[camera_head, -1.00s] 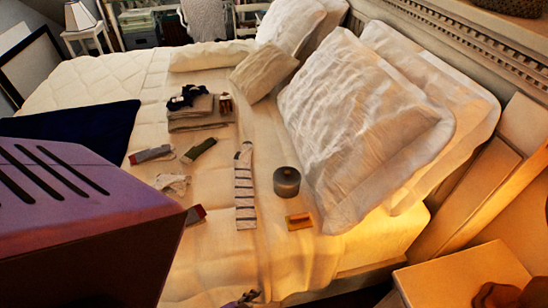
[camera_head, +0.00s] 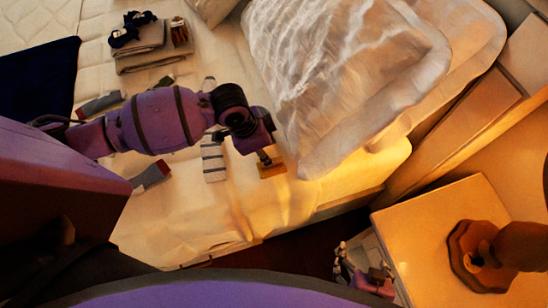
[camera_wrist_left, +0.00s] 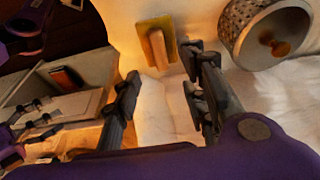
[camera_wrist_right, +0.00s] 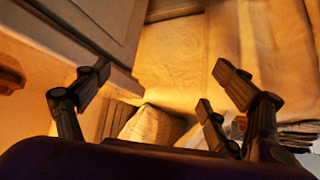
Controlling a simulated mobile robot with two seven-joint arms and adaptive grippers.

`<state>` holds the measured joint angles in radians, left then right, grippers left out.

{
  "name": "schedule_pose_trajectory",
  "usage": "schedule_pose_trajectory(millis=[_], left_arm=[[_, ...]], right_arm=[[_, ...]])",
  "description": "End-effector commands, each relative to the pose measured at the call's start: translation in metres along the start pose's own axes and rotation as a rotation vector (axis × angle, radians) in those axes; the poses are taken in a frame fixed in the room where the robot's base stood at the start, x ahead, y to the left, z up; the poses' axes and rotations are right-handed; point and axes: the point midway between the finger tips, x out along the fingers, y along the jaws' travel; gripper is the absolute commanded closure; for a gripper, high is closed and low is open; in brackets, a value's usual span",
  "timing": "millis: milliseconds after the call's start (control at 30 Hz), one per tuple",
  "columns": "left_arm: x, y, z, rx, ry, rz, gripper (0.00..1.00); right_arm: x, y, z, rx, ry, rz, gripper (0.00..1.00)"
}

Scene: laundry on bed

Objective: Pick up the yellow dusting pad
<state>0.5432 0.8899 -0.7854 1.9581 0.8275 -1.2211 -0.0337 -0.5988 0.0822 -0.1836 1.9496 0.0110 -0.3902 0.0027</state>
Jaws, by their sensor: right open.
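The yellow dusting pad (camera_head: 272,171) lies on the bed near its front edge, beside the white pillow. In the left wrist view the pad (camera_wrist_left: 146,47) is a yellow plate with a wooden handle, just beyond my fingertips. My left gripper (camera_head: 266,158) is above the pad in the head view and hides part of it. In its wrist view the left gripper (camera_wrist_left: 163,72) is open, its fingers apart with nothing between them. My right gripper (camera_head: 355,265) is low near the nightstand; its wrist view shows the right gripper (camera_wrist_right: 165,82) open and empty.
A striped sock (camera_head: 214,163) and folded clothes (camera_head: 150,50) lie further left. The large pillow (camera_head: 345,75) borders the pad's right side. A wooden nightstand (camera_head: 410,230) stands off the bed's front corner.

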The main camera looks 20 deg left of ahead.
Motion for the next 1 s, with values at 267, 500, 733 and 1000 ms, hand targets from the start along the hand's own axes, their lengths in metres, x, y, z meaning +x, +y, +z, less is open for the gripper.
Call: schedule_pose_trajectory(millis=[267, 500, 733, 1000], left_arm=[[0.032, 0.000, 0.002, -0.002, -0.004, 0.003, 0.61], [0.067, -0.001, 0.003, -0.002, -0.001, 0.002, 0.61], [0.074, -0.002, 0.003, 0.001, -0.001, 0.000, 0.61], [0.074, -0.002, 0.003, 0.000, 0.000, 0.000, 0.83]], right_arm=[[-0.002, 0.004, 0.008, -0.009, -0.013, 0.003, 0.14], [-0.003, 0.006, 0.009, -0.013, -0.014, 0.004, 0.14], [0.000, 0.004, 0.004, -0.010, -0.004, 0.003, 0.14], [0.003, 0.001, -0.005, -0.002, 0.010, 0.000, 0.14]])
